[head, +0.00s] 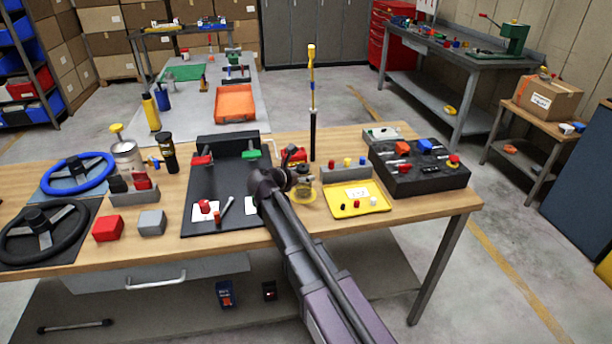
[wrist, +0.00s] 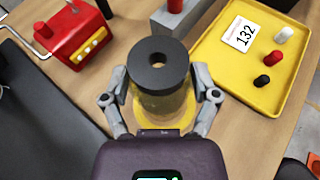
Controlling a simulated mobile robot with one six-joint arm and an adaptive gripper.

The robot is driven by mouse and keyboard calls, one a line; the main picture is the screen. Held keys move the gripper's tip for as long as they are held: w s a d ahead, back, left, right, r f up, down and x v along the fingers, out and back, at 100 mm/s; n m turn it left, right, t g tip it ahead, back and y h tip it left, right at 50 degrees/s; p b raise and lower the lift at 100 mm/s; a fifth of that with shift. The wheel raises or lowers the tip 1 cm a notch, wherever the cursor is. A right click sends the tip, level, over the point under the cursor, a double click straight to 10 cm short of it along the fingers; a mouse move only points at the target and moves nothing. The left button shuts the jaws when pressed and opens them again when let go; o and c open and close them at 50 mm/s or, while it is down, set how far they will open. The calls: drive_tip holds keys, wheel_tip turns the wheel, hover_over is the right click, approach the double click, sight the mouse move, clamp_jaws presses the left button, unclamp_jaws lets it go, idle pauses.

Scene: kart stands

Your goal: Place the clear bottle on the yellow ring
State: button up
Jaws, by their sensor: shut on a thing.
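The clear bottle (wrist: 160,104) has a see-through body and a black round top with a hole. It stands upright between the fingers of my gripper (wrist: 160,98), which is shut on it from both sides. The yellow ring (wrist: 183,123) shows around and through the bottle's lower part, so the bottle is over it. I cannot tell whether the base touches it. In the head view, my gripper (head: 298,181) is low over the wooden table, and my arm partly hides the bottle. The ring (head: 307,197) shows there too.
A yellow tray (wrist: 212,72) with a 132 card and small pegs lies to the right. A red box (wrist: 75,40) is at the back left, beside a black mat (wrist: 40,120). A grey block with coloured pegs (head: 345,174) stands behind the tray.

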drive_tip(key=shift+f, duration=0.2)
drive_tip(key=o, duration=1)
drive_tip(key=shift+r, duration=0.15)
drive_tip(key=shift+r, duration=0.15)
drive_tip(key=p+v, duration=0.4)
drive_tip(key=v, duration=0.8)
drive_tip(key=shift+p, duration=0.4)
drive_tip(key=shift+s+d, duration=0.1)
